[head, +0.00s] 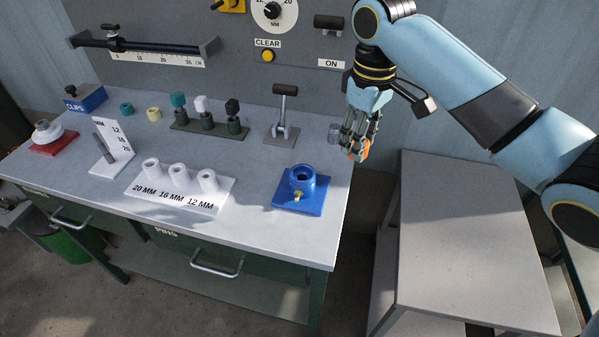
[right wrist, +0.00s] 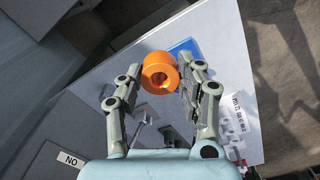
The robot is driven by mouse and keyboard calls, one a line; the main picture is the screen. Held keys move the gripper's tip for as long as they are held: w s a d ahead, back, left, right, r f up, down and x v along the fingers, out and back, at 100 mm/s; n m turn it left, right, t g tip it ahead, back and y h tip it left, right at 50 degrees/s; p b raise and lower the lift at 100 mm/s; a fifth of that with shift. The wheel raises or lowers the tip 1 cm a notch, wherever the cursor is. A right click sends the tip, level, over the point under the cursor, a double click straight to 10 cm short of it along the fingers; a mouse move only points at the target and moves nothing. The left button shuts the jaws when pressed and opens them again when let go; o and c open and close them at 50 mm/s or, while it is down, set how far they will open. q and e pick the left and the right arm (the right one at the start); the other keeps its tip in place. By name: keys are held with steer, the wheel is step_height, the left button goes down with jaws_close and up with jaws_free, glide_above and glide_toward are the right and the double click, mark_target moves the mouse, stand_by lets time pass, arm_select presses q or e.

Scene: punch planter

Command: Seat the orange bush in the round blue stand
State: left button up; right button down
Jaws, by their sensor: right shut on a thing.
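The orange bush (right wrist: 160,72) is a short ring with a hole, held between the fingertips of my right gripper (right wrist: 166,80) in the right wrist view. In the head view, my right gripper (head: 357,140) hangs above the bench's right end, with the orange bush (head: 365,149) partly hidden by the fingers. The round blue stand (head: 302,181) is a cup on a square blue base with a small yellow screw at its front. It stands at the bench's right front, left of and apart from the gripper. Its cup holds nothing orange. My left gripper is out of view.
A white block (head: 180,187) with three posts marked 20, 16 and 12 MM stands left of the blue stand. A toggle clamp (head: 282,128) is behind it. A grey cylinder (head: 334,134) stands near the gripper. A lower grey table (head: 465,235) is at right.

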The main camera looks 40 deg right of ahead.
mark_target(304, 171)
steer(key=w+a+f, duration=0.2)
steer(key=w+f, duration=0.1)
steer(key=w+a+f, duration=0.2)
steer(key=w+f, duration=0.1)
steer(key=w+a+f, duration=0.2)
steer(key=w+f, duration=0.1)
steer(key=f, duration=0.1)
steer(key=shift+w+a+p, duration=0.15)
steer(key=shift+a+p, duration=0.05)
steer(key=shift+p, duration=0.2)
steer(key=shift+f, duration=0.55)
steer(key=shift+s+a+f, duration=0.1)
steer(key=shift+s+f, duration=0.3)
steer(key=shift+s, duration=0.1)
steer(key=c, duration=1.1)
jaws_free()
steer(key=shift+f+b, duration=0.1)
steer(key=shift+b, duration=0.2)
steer(key=shift+o, duration=1.1)
steer(key=shift+w+f, duration=0.1)
steer(key=shift+w, duration=0.15)
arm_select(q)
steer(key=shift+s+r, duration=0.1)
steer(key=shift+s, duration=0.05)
